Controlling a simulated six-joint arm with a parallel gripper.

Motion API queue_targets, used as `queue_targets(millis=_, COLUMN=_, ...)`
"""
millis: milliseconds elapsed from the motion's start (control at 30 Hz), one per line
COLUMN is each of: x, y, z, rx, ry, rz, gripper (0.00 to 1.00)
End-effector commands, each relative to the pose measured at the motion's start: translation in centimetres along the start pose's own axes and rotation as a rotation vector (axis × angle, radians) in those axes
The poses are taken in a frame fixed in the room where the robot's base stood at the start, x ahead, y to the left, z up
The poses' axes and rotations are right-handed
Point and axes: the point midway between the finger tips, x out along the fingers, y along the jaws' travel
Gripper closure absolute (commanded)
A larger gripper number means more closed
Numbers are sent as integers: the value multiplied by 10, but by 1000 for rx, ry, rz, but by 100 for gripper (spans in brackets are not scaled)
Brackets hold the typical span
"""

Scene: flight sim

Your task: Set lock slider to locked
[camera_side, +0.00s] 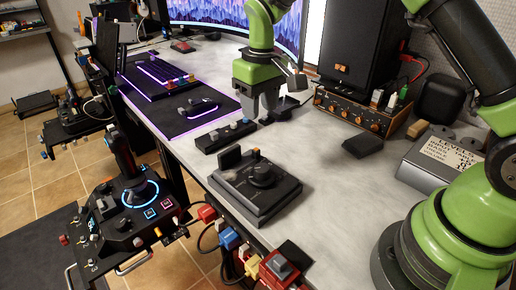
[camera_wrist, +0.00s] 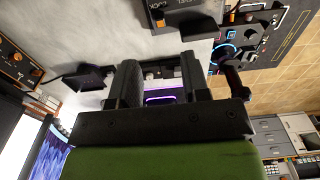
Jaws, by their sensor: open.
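I cannot tell for sure which part is the lock slider. A dark control box (camera_side: 255,188) with a round knob, an upright flap and a small orange part sits near the table's front edge. Its edge, with pale lettering and an orange part, shows at the top of the wrist view (camera_wrist: 190,14). My gripper (camera_side: 258,112) points down behind and above a low switch strip (camera_side: 226,136), apart from the control box. In the wrist view its two fingers (camera_wrist: 162,75) are spread, with nothing held. Part of the switch strip shows between them.
A joystick panel (camera_side: 130,210) stands left of the table, below its edge. Red, blue and yellow modules (camera_side: 230,238) line the front edge. A black speaker (camera_side: 355,45) on an orange-knobbed unit (camera_side: 350,112) stands behind. The grey tabletop (camera_side: 325,195) right of the control box is clear.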

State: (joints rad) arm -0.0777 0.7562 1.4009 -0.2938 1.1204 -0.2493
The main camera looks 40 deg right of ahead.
Motion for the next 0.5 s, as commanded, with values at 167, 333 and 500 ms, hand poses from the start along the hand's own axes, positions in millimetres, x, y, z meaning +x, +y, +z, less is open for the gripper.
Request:
queue_targets(millis=167, x=21, y=0, z=-5, rx=-19, ry=-29, rz=10, gripper=57)
queue_targets(millis=333, x=43, y=0, z=-3, rx=-19, ry=-34, rz=11, gripper=57)
queue_targets(millis=500, x=76, y=1, z=-2, rx=-19, ry=-34, rz=10, gripper=57)
